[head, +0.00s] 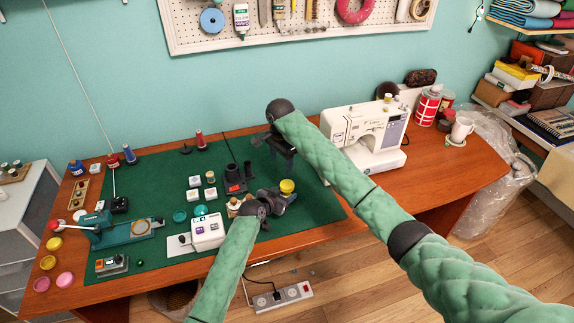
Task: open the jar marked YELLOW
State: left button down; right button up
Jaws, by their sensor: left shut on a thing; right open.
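A small jar with a yellow lid (287,186) is at the right part of the green mat. No marking on it can be read from here. My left gripper (281,197) reaches in from the lower left and is shut on this jar, just below the lid; its fingers hide most of the jar's body. My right gripper (283,155) is open and empty, above the mat and behind the jar, pointing down.
The green mat (160,175) holds several small white boxes (193,182), a black stand (235,178), a white labelled box (207,230) and a teal device (120,232). A white sewing machine (360,130) stands right of my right arm.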

aim_at(287, 184)
jog(key=m, duration=0.4)
jog(key=d+f+m, duration=0.1)
jog(key=m, duration=0.4)
jog(key=d+m, duration=0.1)
jog(key=m, duration=0.3)
jog(key=shift+s+f+g, duration=0.3)
jog(key=shift+s, duration=0.05)
jog(key=shift+m, duration=0.3)
jog(key=shift+f, duration=4)
jog(key=shift+c, duration=0.3)
